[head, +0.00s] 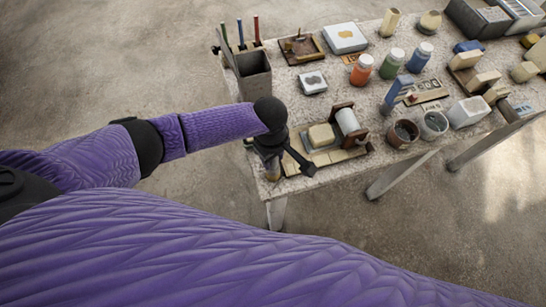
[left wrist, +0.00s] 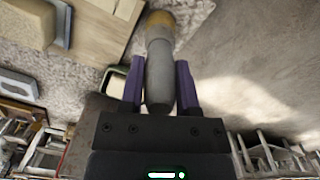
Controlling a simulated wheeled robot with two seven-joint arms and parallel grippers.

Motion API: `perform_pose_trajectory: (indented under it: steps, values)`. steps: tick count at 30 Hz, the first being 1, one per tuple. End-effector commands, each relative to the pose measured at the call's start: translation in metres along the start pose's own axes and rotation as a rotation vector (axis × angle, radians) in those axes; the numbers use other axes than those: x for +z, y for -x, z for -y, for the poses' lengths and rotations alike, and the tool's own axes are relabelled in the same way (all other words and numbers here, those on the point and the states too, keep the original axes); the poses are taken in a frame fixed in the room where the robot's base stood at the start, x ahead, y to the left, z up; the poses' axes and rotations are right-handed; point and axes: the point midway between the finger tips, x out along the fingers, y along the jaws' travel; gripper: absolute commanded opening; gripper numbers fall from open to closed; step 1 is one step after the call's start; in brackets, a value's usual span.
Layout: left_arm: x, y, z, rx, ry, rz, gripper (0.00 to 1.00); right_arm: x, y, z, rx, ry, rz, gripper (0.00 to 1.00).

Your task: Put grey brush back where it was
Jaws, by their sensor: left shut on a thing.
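My left gripper (left wrist: 158,88) is shut on the grey brush (left wrist: 158,65), seen in the left wrist view. The brush has a smooth grey handle between the purple fingers and a tan end pointing away from the gripper. In the head view my left gripper (head: 270,150) is over the near left corner of the speckled table (head: 290,187). The brush is mostly hidden there by the wrist. A tall dark grey container (head: 254,84) stands at the table's left end, beside upright sticks with blue, green and red parts. My right gripper is out of view.
Right beside the gripper is a wooden tray (head: 352,152) with a tan block and a white roller. Two pots (head: 402,133) and several colored-lid jars (head: 362,70) stand further right. A white box (head: 313,82) lies behind. Bare tabletop shows along the front-left edge.

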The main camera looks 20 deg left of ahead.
Motion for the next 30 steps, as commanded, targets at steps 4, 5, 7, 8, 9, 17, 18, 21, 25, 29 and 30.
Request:
perform_pose_trajectory:
  steps: [4, 5, 7, 8, 9, 17, 18, 21, 25, 29, 30]
  values:
    - [0.000, 0.002, 0.000, 0.002, -0.001, 0.000, 0.00, 0.000, 0.001, 0.002, -0.003, -0.001, 0.000, 0.59]
    - [0.000, 0.001, 0.000, 0.002, 0.000, 0.000, 0.00, 0.000, 0.001, 0.002, -0.003, -0.001, 0.000, 0.59]
    - [0.000, -0.002, 0.000, 0.002, 0.000, 0.000, 0.00, 0.000, 0.000, 0.003, -0.005, -0.001, 0.000, 0.59]
    - [0.000, -0.001, -0.001, 0.002, -0.001, 0.000, 0.47, 0.000, 0.001, 0.004, -0.006, -0.001, 0.000, 0.59]
    - [0.000, -0.001, -0.001, 0.002, -0.001, 0.000, 0.55, 0.000, 0.001, 0.004, -0.006, -0.001, 0.000, 0.59]
    - [0.000, -0.001, -0.001, 0.002, -0.001, 0.000, 0.76, 0.000, 0.001, 0.005, -0.009, -0.001, 0.000, 0.59]
    - [0.000, -0.001, -0.001, 0.002, -0.001, 0.000, 0.76, 0.000, 0.001, 0.005, -0.009, -0.001, 0.000, 0.59]
    - [0.000, 0.003, -0.001, 0.003, -0.002, -0.001, 0.76, 0.000, 0.002, 0.005, -0.009, -0.001, 0.001, 0.59]
    - [0.001, 0.031, -0.001, 0.006, -0.002, 0.001, 0.76, -0.002, 0.017, 0.005, -0.008, -0.001, -0.002, 0.59]
    - [0.000, 0.071, -0.001, 0.006, -0.002, 0.000, 0.76, -0.004, 0.034, 0.004, -0.008, -0.003, -0.004, 0.59]
    - [0.000, 0.082, -0.001, 0.006, -0.002, 0.000, 0.76, -0.004, 0.037, 0.004, -0.008, -0.004, -0.005, 0.59]
